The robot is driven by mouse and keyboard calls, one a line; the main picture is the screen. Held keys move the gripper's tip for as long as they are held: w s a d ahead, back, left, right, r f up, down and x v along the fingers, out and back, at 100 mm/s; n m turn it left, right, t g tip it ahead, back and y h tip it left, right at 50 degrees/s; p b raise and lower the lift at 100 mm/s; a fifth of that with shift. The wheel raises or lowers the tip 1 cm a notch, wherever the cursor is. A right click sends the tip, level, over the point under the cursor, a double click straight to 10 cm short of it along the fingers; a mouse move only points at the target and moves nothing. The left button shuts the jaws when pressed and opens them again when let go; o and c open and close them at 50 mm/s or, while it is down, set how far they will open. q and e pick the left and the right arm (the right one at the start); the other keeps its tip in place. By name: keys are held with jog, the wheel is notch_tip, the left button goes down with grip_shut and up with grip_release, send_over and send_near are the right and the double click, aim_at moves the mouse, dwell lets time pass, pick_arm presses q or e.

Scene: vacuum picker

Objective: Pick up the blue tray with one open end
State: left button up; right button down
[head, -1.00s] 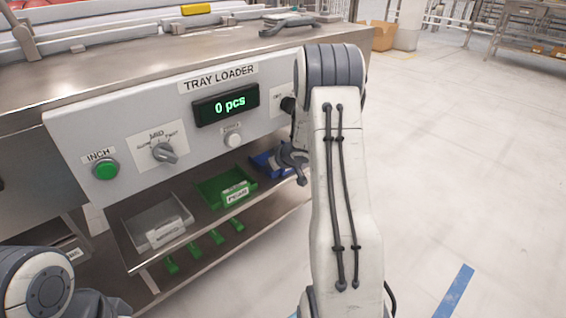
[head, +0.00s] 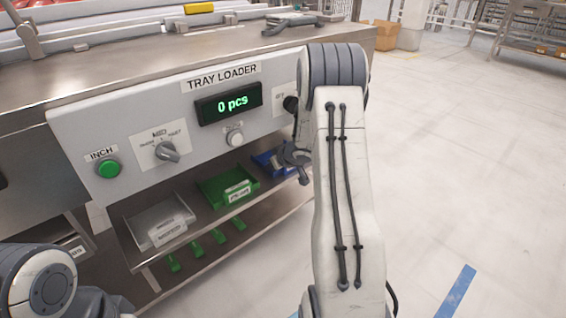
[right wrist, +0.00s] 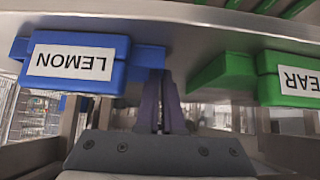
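A blue tray (head: 265,160) lies on the shelf under the tray loader panel, right of a green tray, partly hidden by my right arm. In the right wrist view, upside down, the blue tray (right wrist: 122,72) carries a white LEMON label. My right gripper (head: 297,163) is beside the right end of the blue tray in the head view. In the right wrist view its two fingers (right wrist: 161,80) are close together, with nothing visible between them. They point between the blue and green trays, and contact cannot be told. My left gripper is out of view; only my left arm shows.
The green tray (head: 228,188) and a grey tray (head: 158,222) share the shelf (head: 200,231). Several green handles hang below its front edge. The panel (head: 85,135) with knobs and a "0 pcs" display overhangs the trays. Open floor (head: 450,190) lies to the right.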

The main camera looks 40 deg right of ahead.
jog(key=shift+r, duration=0.1)
jog(key=shift+r+p, duration=0.8)
jog(key=shift+p, duration=0.05)
jog(key=shift+r+p, duration=0.9)
jog(key=shift+r, duration=0.05)
jog(key=s+d+p, duration=0.1)
jog(key=s+p, duration=0.2)
jog(key=s, duration=1.5)
jog(key=shift+d+p, duration=0.15)
jog(key=shift+p, duration=0.2)
jog(key=shift+f, duration=0.1)
